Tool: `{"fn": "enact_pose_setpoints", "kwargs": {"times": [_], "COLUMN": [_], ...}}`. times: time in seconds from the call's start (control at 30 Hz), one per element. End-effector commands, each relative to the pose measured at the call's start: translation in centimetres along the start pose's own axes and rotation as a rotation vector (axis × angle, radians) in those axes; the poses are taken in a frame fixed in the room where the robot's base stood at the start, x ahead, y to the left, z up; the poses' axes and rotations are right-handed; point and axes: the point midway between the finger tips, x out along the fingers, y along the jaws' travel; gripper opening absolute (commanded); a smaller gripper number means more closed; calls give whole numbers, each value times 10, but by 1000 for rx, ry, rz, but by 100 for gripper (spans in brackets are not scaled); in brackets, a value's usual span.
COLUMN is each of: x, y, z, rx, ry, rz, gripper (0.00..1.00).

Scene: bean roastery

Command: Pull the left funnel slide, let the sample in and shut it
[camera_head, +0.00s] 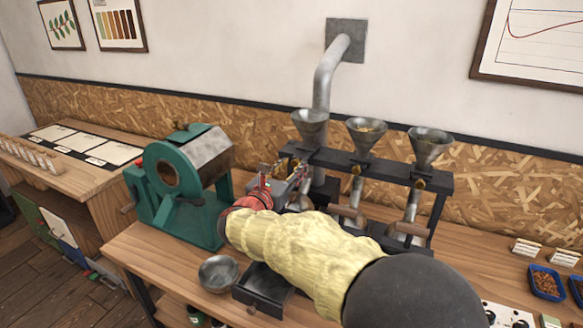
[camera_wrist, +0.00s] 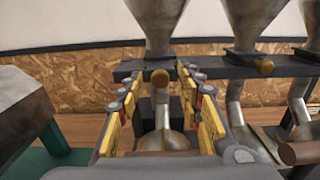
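The left funnel (camera_head: 311,125) is a grey metal cone in the dark rack, and it also shows in the wrist view (camera_wrist: 157,22). Its slide has a round brass knob (camera_wrist: 160,78), which looks pushed in under the funnel. In the head view my gripper (camera_head: 280,174) covers this knob. In the wrist view my gripper (camera_wrist: 158,84) is open, its yellow-sided fingers standing left and right of the knob with gaps on both sides. A metal tube runs down below the knob. I cannot see what the left funnel holds.
The middle funnel (camera_head: 366,133), holding some brown matter, and the right funnel (camera_head: 430,145) stand alongside with brass knobs. A green roaster (camera_head: 150,200) stands close on the left. A metal bowl (camera_head: 218,272) and black tray (camera_head: 262,287) are at the front.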

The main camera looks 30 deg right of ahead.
Motion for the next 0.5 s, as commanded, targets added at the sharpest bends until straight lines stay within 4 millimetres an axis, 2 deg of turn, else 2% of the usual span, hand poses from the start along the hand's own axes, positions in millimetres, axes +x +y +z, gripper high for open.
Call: {"fn": "enact_pose_setpoints", "kwargs": {"times": [0.17,0.5], "x": [-12,-78], "y": [1,2], "z": [0,0], "rx": [1,0], "ry": [1,0], "rz": [3,5], "gripper": [36,36]}}
